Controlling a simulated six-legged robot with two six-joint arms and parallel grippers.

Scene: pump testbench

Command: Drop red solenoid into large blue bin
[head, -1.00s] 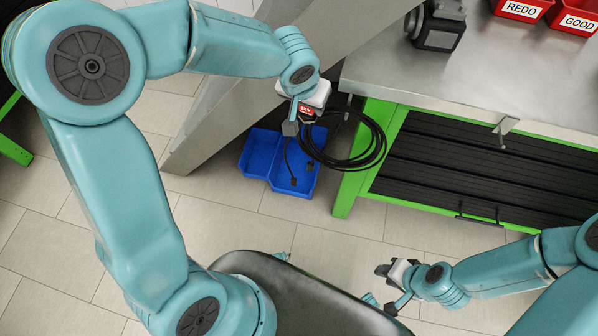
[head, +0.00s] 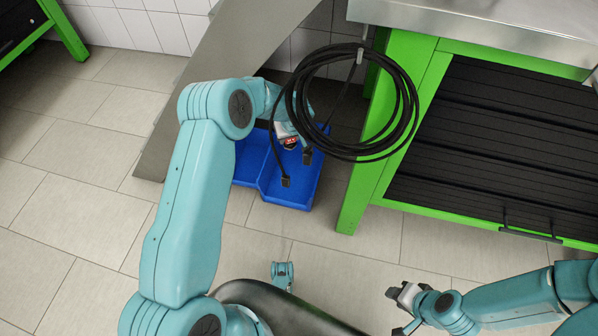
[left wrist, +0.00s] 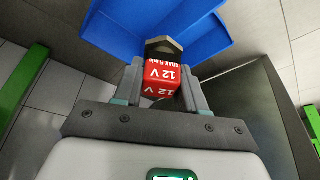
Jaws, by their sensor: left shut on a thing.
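The red solenoid (left wrist: 162,82) with white "12 V" lettering sits between the two fingers of my left gripper (left wrist: 160,88) in the left wrist view. A dark metal end projects beyond it. In the head view the left gripper (head: 289,142) and a small red patch of the solenoid show above the blue bin (head: 300,192), partly behind black cables. The bin has two sections side by side, the right one reaching further toward me; it also shows beyond the solenoid in the left wrist view (left wrist: 205,45). My right gripper (head: 396,308) is at the lower right, its opening unclear.
A coiled black cable (head: 414,110) hangs in front of the left gripper, with plug ends dangling over the bin. A green-framed bench (head: 362,185) with a dark shelf stands right of the bin. A grey slanted panel (head: 190,110) rises on the left. The floor in front is open.

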